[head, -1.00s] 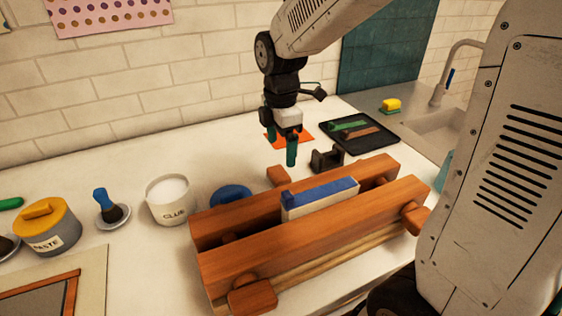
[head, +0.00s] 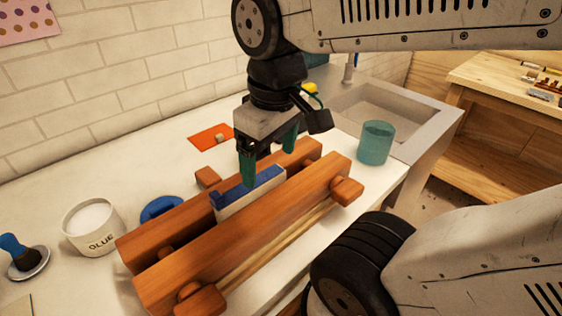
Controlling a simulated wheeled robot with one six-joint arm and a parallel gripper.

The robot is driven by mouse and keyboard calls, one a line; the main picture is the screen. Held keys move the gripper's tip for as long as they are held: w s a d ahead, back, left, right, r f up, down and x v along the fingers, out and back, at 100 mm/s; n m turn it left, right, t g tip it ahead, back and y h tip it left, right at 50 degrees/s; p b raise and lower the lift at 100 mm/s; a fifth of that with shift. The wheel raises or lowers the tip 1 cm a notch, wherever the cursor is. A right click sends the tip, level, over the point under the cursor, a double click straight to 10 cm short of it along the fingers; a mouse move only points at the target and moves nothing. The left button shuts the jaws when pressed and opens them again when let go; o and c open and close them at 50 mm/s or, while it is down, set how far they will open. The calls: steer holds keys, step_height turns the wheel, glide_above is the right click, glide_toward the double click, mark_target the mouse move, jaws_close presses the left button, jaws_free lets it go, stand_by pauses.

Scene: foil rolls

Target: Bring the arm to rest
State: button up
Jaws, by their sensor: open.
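My gripper (head: 268,165) has dark teal fingers that point down and stand apart. It is open, with nothing seen between the fingers. It hangs in front of a wooden press (head: 250,222) made of two long brown beams with wooden knobs. A pale block with a blue top (head: 252,196) sits between the beams. The fingertips overlap the block's top in the picture; I cannot tell whether they touch it. My arm hides part of the counter behind the press.
A white glue pot (head: 92,228), a blue round thing (head: 161,209) and a brush on a saucer (head: 25,258) stand left of the press. An orange sheet (head: 210,137) lies behind. A teal cup (head: 375,143) stands near the sink (head: 378,105). A wooden bench (head: 505,75) is at right.

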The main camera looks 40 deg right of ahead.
steer(key=shift+s+d+f+m, duration=0.1)
steer(key=shift+s+f+m, duration=0.05)
steer(key=shift+s+m, duration=0.45)
steer(key=shift+s+f+m, duration=0.1)
steer(key=shift+s+m, duration=0.4)
steer(key=shift+s, duration=0.2)
